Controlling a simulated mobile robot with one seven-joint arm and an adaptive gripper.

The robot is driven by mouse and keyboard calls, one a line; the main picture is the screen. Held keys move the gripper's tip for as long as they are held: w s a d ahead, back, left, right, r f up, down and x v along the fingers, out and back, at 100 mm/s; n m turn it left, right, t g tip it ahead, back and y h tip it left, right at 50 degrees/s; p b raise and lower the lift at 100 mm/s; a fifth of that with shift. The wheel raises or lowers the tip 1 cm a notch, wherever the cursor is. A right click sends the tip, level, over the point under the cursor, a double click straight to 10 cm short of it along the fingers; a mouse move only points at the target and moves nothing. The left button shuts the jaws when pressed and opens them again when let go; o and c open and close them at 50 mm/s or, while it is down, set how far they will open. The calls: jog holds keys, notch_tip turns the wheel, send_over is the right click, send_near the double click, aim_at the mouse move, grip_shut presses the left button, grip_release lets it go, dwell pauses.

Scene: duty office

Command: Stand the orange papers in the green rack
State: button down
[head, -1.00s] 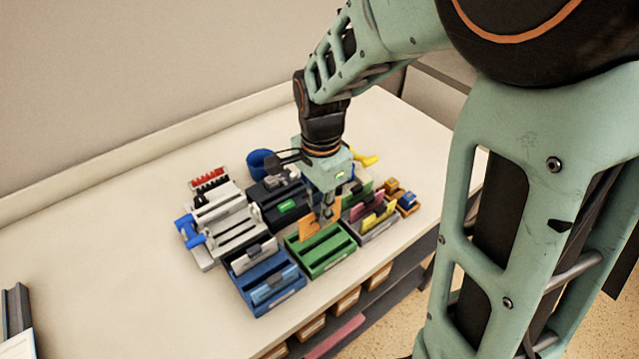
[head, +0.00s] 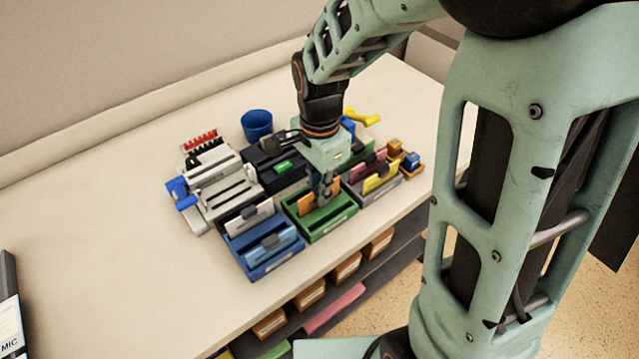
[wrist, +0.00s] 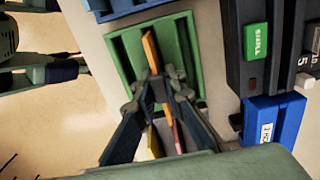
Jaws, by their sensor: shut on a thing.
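The orange papers (head: 306,203) are held on edge in my gripper (head: 325,190), which is shut on them. They also show as a thin edge-on strip between the fingertips in the wrist view (wrist: 150,48). The green rack (head: 330,226) stands on the table directly below my gripper, and its slots show in the wrist view (wrist: 188,45). The papers are upright at the rack's back part and overlap it in both views. Their lower edge is hidden, so I cannot tell whether they touch the slot floor.
A blue rack (head: 264,262) with grey and blue cards stands close on the left. A grey rack (head: 385,186) with pink and yellow cards stands close on the right. A black device (head: 264,171) and a blue cup (head: 256,123) are behind. The table's front left is clear.

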dwell(0.4)
jog(key=c, duration=1.9)
grip_release()
jog(key=shift+r+p, duration=3.45)
jog(key=shift+r, duration=1.05)
